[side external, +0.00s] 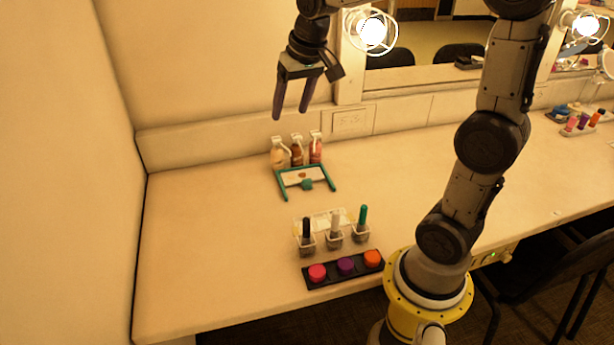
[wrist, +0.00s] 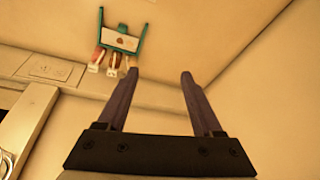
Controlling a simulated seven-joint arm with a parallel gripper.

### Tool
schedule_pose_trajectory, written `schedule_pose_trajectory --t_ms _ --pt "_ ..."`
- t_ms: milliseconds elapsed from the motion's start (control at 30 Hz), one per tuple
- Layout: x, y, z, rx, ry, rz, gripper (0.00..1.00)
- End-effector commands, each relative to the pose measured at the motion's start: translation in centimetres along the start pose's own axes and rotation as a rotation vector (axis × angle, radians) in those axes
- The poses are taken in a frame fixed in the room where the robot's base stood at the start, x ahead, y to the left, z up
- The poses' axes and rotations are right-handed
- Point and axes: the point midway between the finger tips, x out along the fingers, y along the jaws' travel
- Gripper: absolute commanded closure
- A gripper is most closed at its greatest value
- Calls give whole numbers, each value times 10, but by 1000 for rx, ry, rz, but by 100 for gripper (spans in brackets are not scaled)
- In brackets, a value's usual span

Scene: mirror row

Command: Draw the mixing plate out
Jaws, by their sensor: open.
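The mixing plate (side external: 302,175) is a pale plate with a brown smear, lying in a teal frame (side external: 331,182) on the counter, in front of several bottles. The plate also shows in the wrist view (wrist: 117,39), within the teal frame (wrist: 141,38) near the top. A small teal block sits at the plate's front edge in the side view. My gripper (side external: 291,116) is open and empty, high above the counter and behind the plate, near the wall. In the wrist view my gripper's fingers (wrist: 158,82) are apart with nothing between them.
Bottles (side external: 297,151) stand directly behind the frame. In front are clear cups with brushes (side external: 334,232) and a black tray of coloured pots (side external: 308,282). The counter (side external: 200,235) is clear to the left. A lit mirror (side external: 400,65) stands behind.

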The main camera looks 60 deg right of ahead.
Motion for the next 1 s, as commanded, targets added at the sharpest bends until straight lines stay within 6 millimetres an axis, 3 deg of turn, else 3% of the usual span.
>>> schedule_pose_trajectory --t_ms 100,200,400,600,767,1000 --pt "45 24 -32 89 -74 39 32" --pt "83 47 -49 155 -133 66 32" --pt "147 91 -56 247 -241 103 32" --pt "174 113 -44 292 -303 119 32" --pt "185 116 -39 295 -303 119 32" --pt "227 118 -24 294 -306 119 32"
